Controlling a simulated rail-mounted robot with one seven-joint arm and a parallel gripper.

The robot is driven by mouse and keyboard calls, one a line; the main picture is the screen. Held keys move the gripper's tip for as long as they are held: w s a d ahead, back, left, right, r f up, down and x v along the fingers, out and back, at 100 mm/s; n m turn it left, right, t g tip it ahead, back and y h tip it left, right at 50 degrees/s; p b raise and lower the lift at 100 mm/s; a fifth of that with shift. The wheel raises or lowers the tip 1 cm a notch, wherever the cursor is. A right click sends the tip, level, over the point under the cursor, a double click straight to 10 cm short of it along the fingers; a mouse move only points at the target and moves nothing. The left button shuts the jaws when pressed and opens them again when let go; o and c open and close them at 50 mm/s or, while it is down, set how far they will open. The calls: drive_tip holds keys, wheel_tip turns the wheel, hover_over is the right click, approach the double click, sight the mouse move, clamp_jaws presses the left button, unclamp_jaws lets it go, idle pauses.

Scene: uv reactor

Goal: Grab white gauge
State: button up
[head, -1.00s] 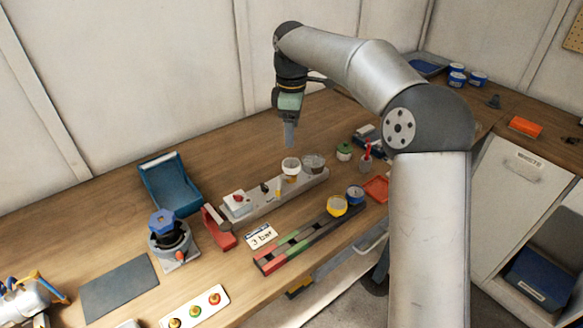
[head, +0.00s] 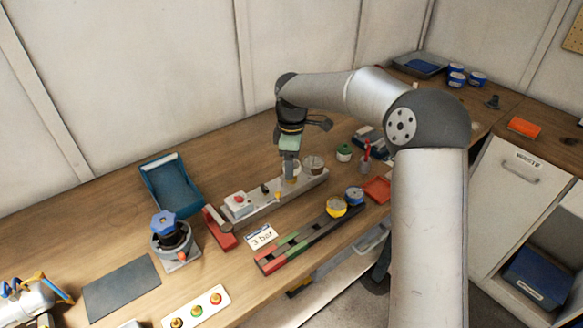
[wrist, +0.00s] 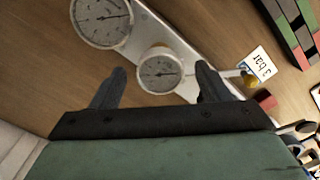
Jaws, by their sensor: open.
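The white gauge (wrist: 160,72) has a round white rim and a dial face, and sits on the grey manifold bar (head: 265,199). In the wrist view it lies between the two spread fingers of my gripper (wrist: 160,69), with a gap to each side. In the head view my gripper (head: 289,172) points down right at the gauge and hides much of it. I cannot tell whether the fingertips reach down beside its rim. My gripper is open and holds nothing.
A larger grey gauge (wrist: 101,20) stands close beside the white one on the same bar. The bar also carries a red-buttoned block (head: 239,203).

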drive_tip(key=c, duration=1.1)
drive_tip(key=shift+r, duration=0.2)
